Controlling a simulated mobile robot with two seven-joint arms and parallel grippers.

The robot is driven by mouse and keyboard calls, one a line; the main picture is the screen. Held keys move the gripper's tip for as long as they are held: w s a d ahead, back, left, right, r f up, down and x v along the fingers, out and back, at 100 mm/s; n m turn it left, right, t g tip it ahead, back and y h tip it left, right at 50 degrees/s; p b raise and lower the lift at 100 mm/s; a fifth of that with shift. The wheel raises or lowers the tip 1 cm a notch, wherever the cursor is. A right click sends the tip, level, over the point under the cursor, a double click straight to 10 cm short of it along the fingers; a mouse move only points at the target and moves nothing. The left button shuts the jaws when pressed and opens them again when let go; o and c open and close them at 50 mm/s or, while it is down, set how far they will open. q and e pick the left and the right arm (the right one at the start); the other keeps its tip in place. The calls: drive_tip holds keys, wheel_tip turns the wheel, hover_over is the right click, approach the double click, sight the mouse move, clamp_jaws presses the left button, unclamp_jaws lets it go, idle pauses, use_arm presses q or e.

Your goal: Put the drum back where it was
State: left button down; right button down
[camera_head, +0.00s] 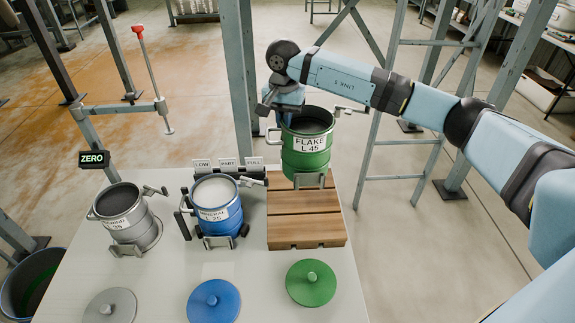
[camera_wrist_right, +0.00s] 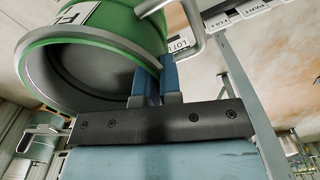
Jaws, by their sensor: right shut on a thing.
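The green drum (camera_head: 304,165), labelled FLAKE L 45, is open at the top and looks dark inside. It is roughly upright over the back part of the slatted wooden pallet (camera_head: 306,231). Whether its base touches the pallet is not clear. My right gripper (camera_head: 284,108) is shut on the drum at the left of its rim. In the right wrist view the blue fingers (camera_wrist_right: 157,86) grip the rim of the green drum (camera_wrist_right: 122,22), beside a metal handle (camera_wrist_right: 190,25). My left gripper is not in view.
A grey drum (camera_head: 125,222) and a blue drum (camera_head: 218,225) stand left of the pallet on the pale table (camera_head: 165,275). Grey (camera_head: 111,306), blue (camera_head: 214,301) and green (camera_head: 311,283) lids lie in front. Signs (camera_head: 228,162) line the back. A steel post (camera_head: 237,70) stands behind.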

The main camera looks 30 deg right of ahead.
sight(284, 161)
wheel_tip(284, 161, down, 14)
drive_tip(key=shift+w+r+p, duration=0.1)
drive_tip(key=shift+r+p, duration=0.05)
drive_tip(key=shift+p, duration=0.8)
drive_tip(key=c, duration=1.3)
unclamp_jaws()
